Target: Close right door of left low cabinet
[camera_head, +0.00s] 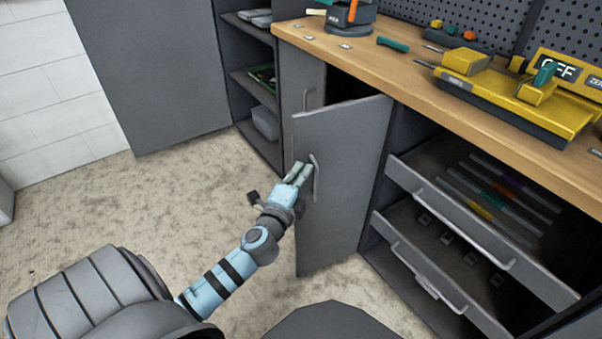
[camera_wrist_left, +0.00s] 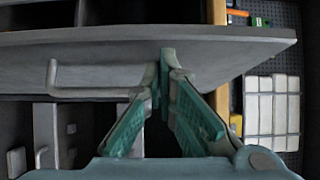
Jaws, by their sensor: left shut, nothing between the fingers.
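The right door (camera_head: 350,170) of the left low cabinet is a grey panel, swung well open into the room. Its curved handle (camera_head: 316,178) is on the face towards my left arm. My left gripper (camera_head: 299,172) is shut and empty, with its fingertips beside the handle and close to the door face. In the left wrist view the door (camera_wrist_left: 235,47) spans the top and the fingertips (camera_wrist_left: 166,55) meet at or near its surface. The handle (camera_wrist_left: 52,78) is left of them, not between the fingers. Contact with the door is unclear.
The left door (camera_head: 313,80) stands behind the open one, beside a dark opening. Two drawers (camera_head: 430,270) stick out at the right. A wooden worktop (camera_head: 390,75) with yellow tools runs above. Open floor (camera_head: 180,190) lies left of the door.

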